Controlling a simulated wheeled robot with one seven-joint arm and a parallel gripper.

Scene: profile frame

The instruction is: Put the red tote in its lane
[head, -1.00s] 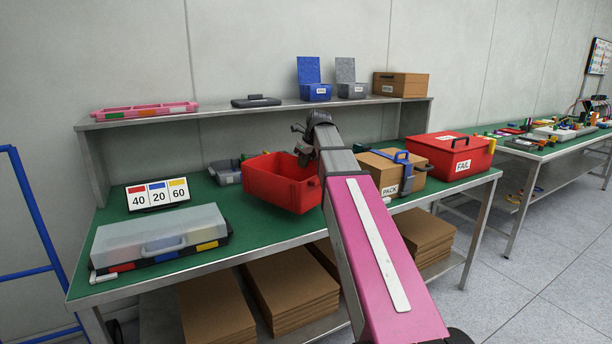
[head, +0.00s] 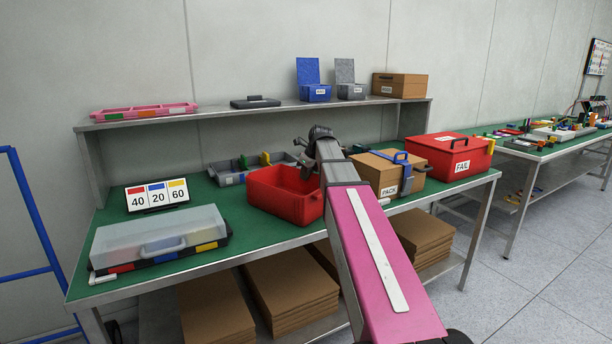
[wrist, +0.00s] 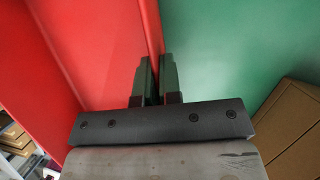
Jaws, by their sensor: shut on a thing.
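The red tote (head: 272,203), an open-topped bin, is at the middle of the green bench, in front of a grey divided tray. It looks level and on or just above the bench top; I cannot tell which. My gripper (wrist: 158,80) is shut on one wall of the red tote (wrist: 95,45), as the wrist view shows, with one finger on each side of it. In the head view my arm covers the tote's right end. I cannot make out a marked lane.
Right of the tote stand a cardboard PACK box (head: 372,172) with a blue-handled tool and a red lidded FAIL box (head: 441,148). The grey tray (head: 226,175) is close behind. Left are a number sign (head: 157,196) and a clear-lidded case (head: 150,240). Bare green bench lies between case and tote.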

